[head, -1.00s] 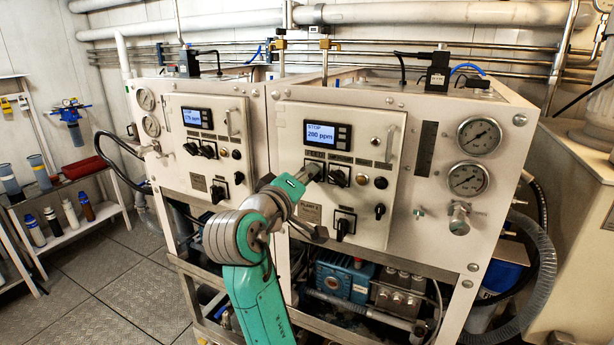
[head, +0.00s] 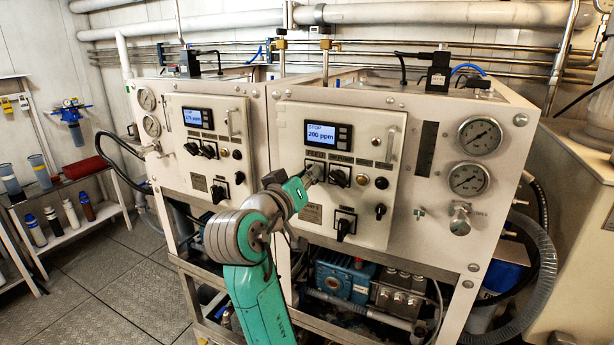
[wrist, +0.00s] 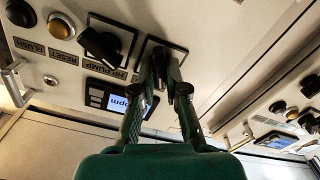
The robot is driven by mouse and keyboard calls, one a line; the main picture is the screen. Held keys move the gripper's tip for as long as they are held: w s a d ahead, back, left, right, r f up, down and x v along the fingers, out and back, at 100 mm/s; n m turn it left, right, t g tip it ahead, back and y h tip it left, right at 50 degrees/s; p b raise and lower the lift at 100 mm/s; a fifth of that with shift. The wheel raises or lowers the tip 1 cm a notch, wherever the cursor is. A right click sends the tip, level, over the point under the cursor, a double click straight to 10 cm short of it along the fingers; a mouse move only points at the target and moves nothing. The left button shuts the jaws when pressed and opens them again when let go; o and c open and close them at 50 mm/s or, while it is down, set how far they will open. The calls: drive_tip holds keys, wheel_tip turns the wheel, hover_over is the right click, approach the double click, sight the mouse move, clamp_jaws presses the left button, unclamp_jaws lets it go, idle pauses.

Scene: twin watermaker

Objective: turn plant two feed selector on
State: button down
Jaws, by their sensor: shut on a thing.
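The plant two panel (head: 382,215) is the right one of two panels in the head view. Its display (head: 327,134) reads STOP and 200 ppm. The feed selector is the left one in the row below; its square plate (wrist: 178,54) shows in the wrist view. My gripper (wrist: 160,62) is shut on the feed selector's knob, which the fingers mostly hide, so its pointing cannot be told. In the head view my gripper (head: 316,172) reaches the panel from the lower left.
The HP pump selector (wrist: 100,44) sits close beside my gripper, with the amber reset button (wrist: 61,26) beyond it. A lower selector (head: 343,227) is below. The neighbouring panel (head: 210,150) stands left. Gauges (head: 478,136) are at the right.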

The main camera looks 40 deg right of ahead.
drive_tip(key=m, duration=0.4)
drive_tip(key=shift+d+m, duration=0.15)
drive_tip(key=shift+m, duration=0.25)
idle(0.4)
drive_tip(key=c, duration=1.2)
unclamp_jaws()
drive_tip(key=shift+d+f, duration=0.1)
drive_tip(key=v, duration=1.2)
